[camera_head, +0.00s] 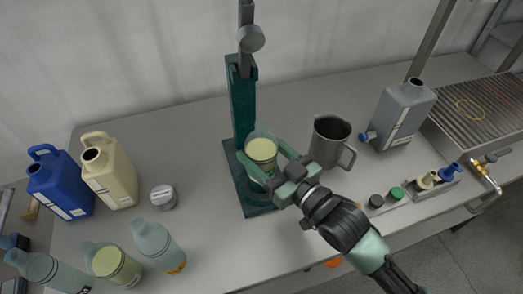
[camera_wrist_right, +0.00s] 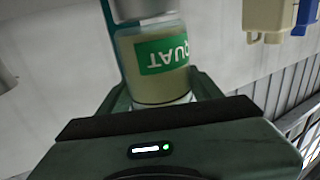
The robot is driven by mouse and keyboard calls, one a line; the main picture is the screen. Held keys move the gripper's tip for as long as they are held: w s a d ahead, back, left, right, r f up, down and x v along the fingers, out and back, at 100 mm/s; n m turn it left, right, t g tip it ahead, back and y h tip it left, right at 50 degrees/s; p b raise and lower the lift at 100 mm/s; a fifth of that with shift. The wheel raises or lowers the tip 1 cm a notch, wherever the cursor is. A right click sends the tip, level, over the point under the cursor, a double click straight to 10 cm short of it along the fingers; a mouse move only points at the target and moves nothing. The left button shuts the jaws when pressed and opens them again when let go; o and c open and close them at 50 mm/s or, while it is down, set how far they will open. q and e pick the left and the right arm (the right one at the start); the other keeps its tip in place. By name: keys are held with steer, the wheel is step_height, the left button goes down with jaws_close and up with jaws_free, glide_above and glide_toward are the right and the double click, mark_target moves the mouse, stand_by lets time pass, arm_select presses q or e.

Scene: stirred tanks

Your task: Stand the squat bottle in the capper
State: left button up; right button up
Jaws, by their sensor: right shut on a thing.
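The squat bottle (camera_head: 262,151), pale with yellowish contents, is in my right gripper (camera_head: 268,168). The gripper is shut on it from the right side. In the right wrist view the squat bottle (camera_wrist_right: 158,66) shows a green label with the letters QUAT upside down, between the fingers (camera_wrist_right: 160,95). The capper (camera_head: 243,112) is a dark green stand with a post, a grey head above and a flat base. The bottle is in front of the post, over the base. Whether it touches the base cannot be told, as the gripper hides its lower part.
A metal jug (camera_head: 328,142) stands close right of the capper, and a grey jug (camera_head: 402,115) beyond it. Blue (camera_head: 60,185) and cream (camera_head: 110,172) jugs, a grey round item (camera_head: 163,197) and several bottles stand at left. Small caps (camera_head: 397,193) lie right of my arm.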

arm_select(q)
steer(key=shift+s, duration=0.4)
arm_select(e)
steer(key=shift+f, duration=0.15)
steer(key=shift+f, duration=0.15)
steer(key=o, duration=1.7)
arm_select(q)
steer(key=shift+f, duration=0.1)
arm_select(e)
steer(key=shift+s+d, duration=0.1)
steer(key=shift+s, duration=0.05)
arm_select(q)
steer(key=shift+f+b, duration=1.2)
steer(key=shift+b, duration=0.1)
arm_select(e)
steer(key=v, duration=1.1)
steer(key=shift+s+d+r, duration=0.2)
steer(key=shift+s, duration=0.1)
